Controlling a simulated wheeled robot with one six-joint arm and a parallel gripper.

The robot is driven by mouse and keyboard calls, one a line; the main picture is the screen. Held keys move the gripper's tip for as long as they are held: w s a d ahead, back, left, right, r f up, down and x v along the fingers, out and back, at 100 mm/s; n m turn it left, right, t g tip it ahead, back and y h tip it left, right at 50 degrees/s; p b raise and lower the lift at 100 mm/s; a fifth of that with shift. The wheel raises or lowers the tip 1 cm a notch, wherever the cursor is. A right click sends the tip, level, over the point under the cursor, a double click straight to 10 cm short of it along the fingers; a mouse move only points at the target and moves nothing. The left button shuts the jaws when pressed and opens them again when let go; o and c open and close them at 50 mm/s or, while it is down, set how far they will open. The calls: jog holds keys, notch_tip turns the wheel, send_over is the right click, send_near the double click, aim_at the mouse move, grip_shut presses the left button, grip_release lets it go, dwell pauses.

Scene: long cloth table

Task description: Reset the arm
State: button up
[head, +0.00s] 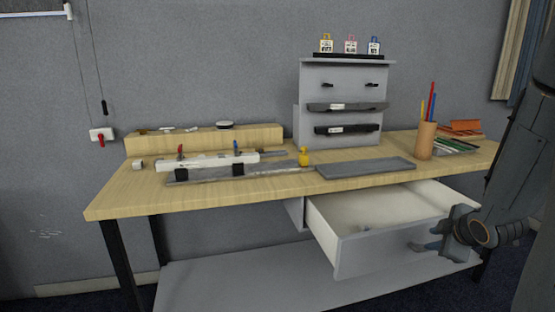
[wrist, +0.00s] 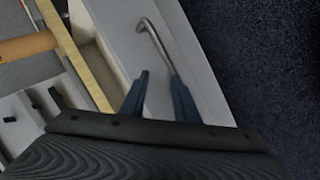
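My gripper (head: 441,236) is at the right front of the open drawer (head: 372,248) under the table. In the wrist view its two dark blue fingers (wrist: 159,92) stand apart with nothing gripped between them. The drawer's curved metal handle (wrist: 157,45) lies just beyond the fingertips, its lower end close to the right finger. I cannot tell whether they touch. My arm comes in from the right edge of the head view.
A grey lower shelf (head: 235,286) runs underneath. Dark floor lies clear in front of the drawer.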

jog(key=s+a+r+m+g+p, duration=0.1)
jog(key=s+a+m+g, duration=0.2)
jog(key=s+a, duration=0.3)
jog(key=s+a+r+m+g+y+p, duration=0.1)
jog(key=s+a, duration=0.5)
jog(key=a, duration=0.7)
jog(key=s+a+r+m+g+y+p, duration=0.1)
jog(key=s+a+m+g, duration=0.4)
jog(key=a, duration=0.5)
notch_tip(320, 180, up, 2)
jog(key=shift+s+a+r+m+p, duration=0.1)
jog(key=shift+s+a+m+p, duration=0.35)
jog(key=shift+s+m, duration=0.6)
jog(key=shift+d, duration=0.2)
